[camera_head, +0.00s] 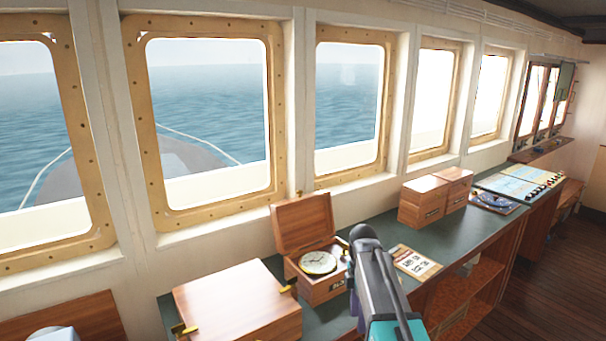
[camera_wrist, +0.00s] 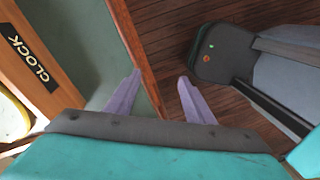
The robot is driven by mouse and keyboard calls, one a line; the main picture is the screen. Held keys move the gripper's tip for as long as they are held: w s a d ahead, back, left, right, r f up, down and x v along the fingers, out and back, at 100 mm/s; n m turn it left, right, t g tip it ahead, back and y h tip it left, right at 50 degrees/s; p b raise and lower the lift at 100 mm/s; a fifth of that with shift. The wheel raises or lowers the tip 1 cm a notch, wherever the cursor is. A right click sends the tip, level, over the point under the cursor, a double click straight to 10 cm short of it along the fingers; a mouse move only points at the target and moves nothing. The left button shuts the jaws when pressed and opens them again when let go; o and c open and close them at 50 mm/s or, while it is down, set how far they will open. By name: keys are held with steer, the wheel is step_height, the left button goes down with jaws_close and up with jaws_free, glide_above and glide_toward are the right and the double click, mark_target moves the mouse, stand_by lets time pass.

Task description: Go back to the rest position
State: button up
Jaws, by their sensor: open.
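My gripper shows in the wrist view (camera_wrist: 160,92), with its two pale purple fingers apart and nothing between them. It is over the front edge of the green-topped counter (camera_wrist: 95,45), with dark wooden floor beyond. In the head view my arm reaches over the counter (camera_head: 455,235), and its links hide the gripper's fingers. An open wooden clock box (camera_head: 318,285) stands left of my arm, with its lid raised and a round white clock (camera_head: 318,262) inside. The box shows at the left of the wrist view, marked CLOCK (camera_wrist: 30,65).
A large closed wooden box (camera_head: 235,300) stands left of the clock box. A printed card (camera_head: 416,262) lies right of my arm. Two smaller wooden boxes (camera_head: 424,201) and a chart panel (camera_head: 520,183) are farther right. Windows (camera_head: 205,120) line the wall behind. Open floor (camera_head: 565,270) lies at right.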

steer(key=s+f+m+g+b, duration=0.1)
steer(key=s+f+m+b, duration=0.3)
steer(key=f, duration=0.6)
steer(key=s+f+m+p, duration=0.1)
steer(key=s+f+m, duration=0.1)
steer(key=s+f, duration=0.7)
steer(key=s+f+m+g+b, duration=0.1)
steer(key=s+f+m+b, duration=0.2)
steer(key=f, duration=0.9)
steer(key=s+f+m+g+b, duration=0.1)
steer(key=s+f+m, duration=0.4)
steer(key=s+f, duration=0.4)
steer(key=s+f+m+g+b, duration=0.1)
steer(key=s+f+m, duration=0.4)
steer(key=s+f, duration=0.5)
steer(key=s+b, duration=0.1)
steer(key=s, duration=0.4)
steer(key=shift+d, duration=0.4)
